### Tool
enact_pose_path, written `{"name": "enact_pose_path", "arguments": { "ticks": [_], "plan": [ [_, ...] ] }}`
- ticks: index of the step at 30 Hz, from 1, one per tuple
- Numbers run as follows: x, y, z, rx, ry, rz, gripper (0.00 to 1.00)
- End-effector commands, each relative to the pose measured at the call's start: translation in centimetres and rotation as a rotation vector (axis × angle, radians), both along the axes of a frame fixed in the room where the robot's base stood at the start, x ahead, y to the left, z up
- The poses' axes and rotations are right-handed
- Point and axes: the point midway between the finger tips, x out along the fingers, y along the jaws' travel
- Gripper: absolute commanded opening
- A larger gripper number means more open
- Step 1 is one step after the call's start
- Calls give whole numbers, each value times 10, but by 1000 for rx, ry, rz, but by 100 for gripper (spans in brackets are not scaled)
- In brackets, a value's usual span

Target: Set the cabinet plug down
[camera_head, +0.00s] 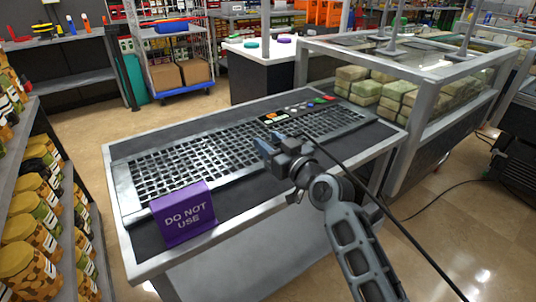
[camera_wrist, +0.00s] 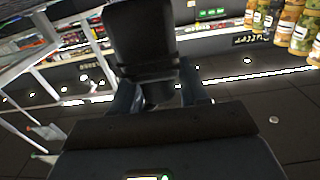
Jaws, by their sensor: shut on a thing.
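My gripper (camera_head: 272,142) is over the right part of the table with the black grid panel (camera_head: 200,160). In the wrist view its fingers (camera_wrist: 160,92) are closed on a dark block, which I take to be the cabinet plug (camera_wrist: 140,35). In the head view the plug is mostly hidden by the gripper and is hard to make out. A black cable (camera_head: 370,190) runs from near the gripper down to the lower right. I cannot tell how high the plug is above the panel.
A purple "DO NOT USE" sign (camera_head: 184,213) stands at the table's front left. Small coloured pieces (camera_head: 290,112) lie along the back. A glass-sided case with stacked bundles (camera_head: 375,92) stands to the right. Shelves of jars (camera_head: 40,200) stand at the left.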

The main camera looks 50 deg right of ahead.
Motion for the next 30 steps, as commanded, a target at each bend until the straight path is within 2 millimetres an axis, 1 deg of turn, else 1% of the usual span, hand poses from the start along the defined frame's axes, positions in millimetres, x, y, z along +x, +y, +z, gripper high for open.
{"name": "enact_pose_path", "arguments": {
  "ticks": [5, 9, 13, 22, 27, 28, 30],
  "plan": [
    [6, 7, -9, 0, -1, 0, 12],
    [6, 7, -30, 2, 1, 0, 12],
    [6, 7, -44, 1, 0, 0, 12],
    [6, 7, -45, -1, -2, -1, 12],
    [6, 7, -50, -1, -2, -1, 12],
    [6, 6, -48, 0, -1, -1, 47],
    [6, 6, -48, 0, -1, -1, 54]
  ]
}}
